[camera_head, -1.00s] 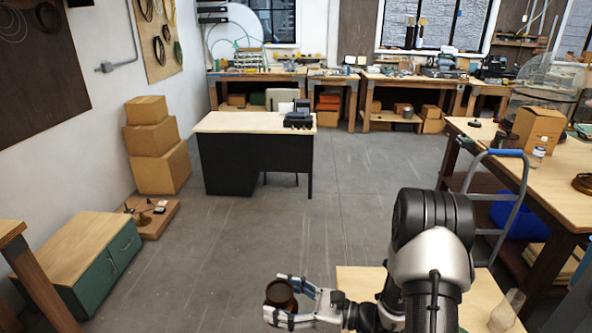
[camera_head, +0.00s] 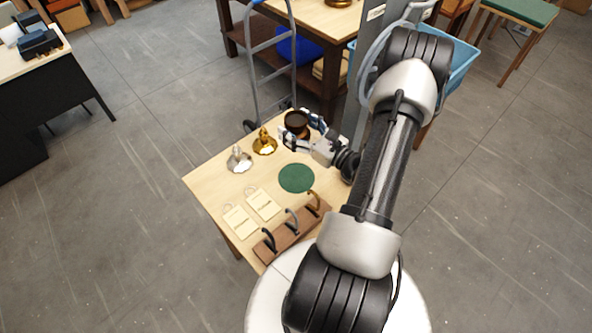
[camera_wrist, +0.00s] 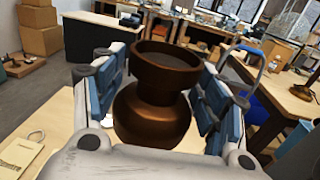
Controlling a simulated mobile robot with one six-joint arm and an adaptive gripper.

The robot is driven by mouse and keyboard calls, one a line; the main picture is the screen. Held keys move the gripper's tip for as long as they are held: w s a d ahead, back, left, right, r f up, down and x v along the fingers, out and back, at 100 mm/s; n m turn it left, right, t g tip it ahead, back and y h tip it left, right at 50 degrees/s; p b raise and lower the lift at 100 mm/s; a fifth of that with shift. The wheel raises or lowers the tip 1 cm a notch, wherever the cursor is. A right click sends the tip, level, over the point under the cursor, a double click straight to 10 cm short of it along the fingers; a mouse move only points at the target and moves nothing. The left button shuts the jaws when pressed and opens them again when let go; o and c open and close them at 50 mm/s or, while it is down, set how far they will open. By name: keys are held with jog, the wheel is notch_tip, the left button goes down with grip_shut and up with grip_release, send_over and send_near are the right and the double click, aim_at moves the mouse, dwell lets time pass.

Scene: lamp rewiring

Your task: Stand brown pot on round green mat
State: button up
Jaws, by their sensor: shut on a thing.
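The brown pot (camera_head: 296,121) is between the fingers of my gripper (camera_head: 301,133), over the far corner of the light wooden table. In the wrist view the pot (camera_wrist: 160,100) stands upright, its wide rim up, with the blue-padded fingers (camera_wrist: 158,92) closed on its sides. The round green mat (camera_head: 296,178) lies flat and bare on the table, nearer than the pot. The pot is off to the far side of the mat, not over it. I cannot tell the exact gap between pot and tabletop.
A silver lamp part (camera_head: 239,159) and a gold one (camera_head: 264,142) stand left of the pot. Two paper tags (camera_head: 240,222) lie left of the mat. A wooden rack with hooks (camera_head: 290,236) is at the near edge. A hand truck (camera_head: 268,75) stands behind the table.

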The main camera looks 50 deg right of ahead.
notch_tip(320, 180, down, 19)
jog(key=b, duration=0.2)
jog(key=shift+f+b, duration=0.15)
jog(key=shift+b, duration=0.25)
jog(key=shift+f, duration=0.2)
jog(key=o, duration=1.1)
jog(key=shift+r, duration=0.25)
jog(key=s, duration=1.2)
jog(key=shift+a+f, duration=0.1)
jog(key=shift+a, duration=0.1)
